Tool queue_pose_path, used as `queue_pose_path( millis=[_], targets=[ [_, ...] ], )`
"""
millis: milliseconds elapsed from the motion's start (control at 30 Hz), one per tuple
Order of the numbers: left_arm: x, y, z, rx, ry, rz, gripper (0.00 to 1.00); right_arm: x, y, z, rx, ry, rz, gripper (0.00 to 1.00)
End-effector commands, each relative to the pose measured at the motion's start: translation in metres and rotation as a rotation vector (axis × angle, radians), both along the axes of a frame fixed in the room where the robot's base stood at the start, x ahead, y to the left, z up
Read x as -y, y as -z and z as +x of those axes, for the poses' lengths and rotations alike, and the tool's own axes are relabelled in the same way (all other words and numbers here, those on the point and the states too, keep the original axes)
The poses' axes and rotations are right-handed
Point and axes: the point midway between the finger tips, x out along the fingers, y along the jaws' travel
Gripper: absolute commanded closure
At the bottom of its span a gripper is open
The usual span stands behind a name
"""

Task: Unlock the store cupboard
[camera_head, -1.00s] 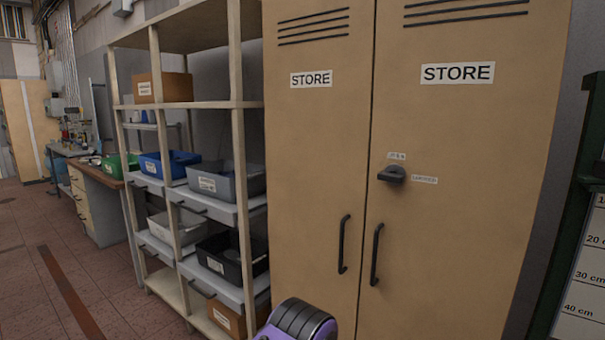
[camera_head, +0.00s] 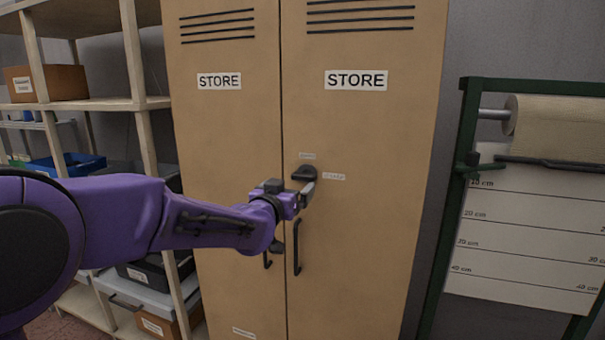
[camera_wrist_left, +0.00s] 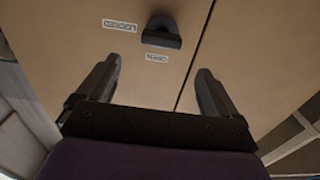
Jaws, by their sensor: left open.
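The tan store cupboard (camera_head: 365,230) stands ahead with both doors shut. A dark turn knob (camera_head: 304,172) sits on its right door above the handles. Its bar looks roughly level. One small label is above it and one to its right. In the left wrist view the knob (camera_wrist_left: 163,32) is beyond the fingertips, with the LOCKED label (camera_wrist_left: 120,25) and OPEN label (camera_wrist_left: 157,58) beside it. My left gripper (camera_head: 297,189) is open and empty, just below the knob in the head view; it also shows in the wrist view (camera_wrist_left: 160,72). My right gripper is out of view.
Two dark door handles hang below the knob; the right handle (camera_head: 297,247) is near my left gripper. A shelf rack (camera_head: 142,105) with bins stands at the left. A green-framed stand (camera_head: 446,210) with a paper roll (camera_head: 555,122) and a marked board stands at the right.

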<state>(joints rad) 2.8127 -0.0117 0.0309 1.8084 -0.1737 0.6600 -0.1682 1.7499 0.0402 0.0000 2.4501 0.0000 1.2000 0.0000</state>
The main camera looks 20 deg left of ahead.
Motion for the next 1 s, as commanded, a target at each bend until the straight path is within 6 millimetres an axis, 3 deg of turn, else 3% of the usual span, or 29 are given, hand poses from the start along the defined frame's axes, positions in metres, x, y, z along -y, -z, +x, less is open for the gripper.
queue_pose_path(
  millis=[400, 600, 833, 867, 1000],
  targets=[
    [0.003, -0.001, 0.084, -0.003, 0.0, -0.002, 0.06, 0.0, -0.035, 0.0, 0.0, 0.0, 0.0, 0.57],
    [0.003, 0.001, 0.1, -0.002, -0.001, -0.003, 0.06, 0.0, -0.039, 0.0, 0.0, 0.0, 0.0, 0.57],
    [0.003, 0.002, 0.1, -0.002, -0.001, -0.003, 0.06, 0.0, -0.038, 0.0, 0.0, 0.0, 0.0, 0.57],
    [0.003, 0.002, 0.1, -0.002, -0.001, -0.003, 0.13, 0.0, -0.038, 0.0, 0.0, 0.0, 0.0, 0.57],
    [0.003, 0.002, 0.1, -0.002, -0.001, -0.003, 0.58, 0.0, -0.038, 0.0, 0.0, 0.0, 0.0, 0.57]
  ],
)
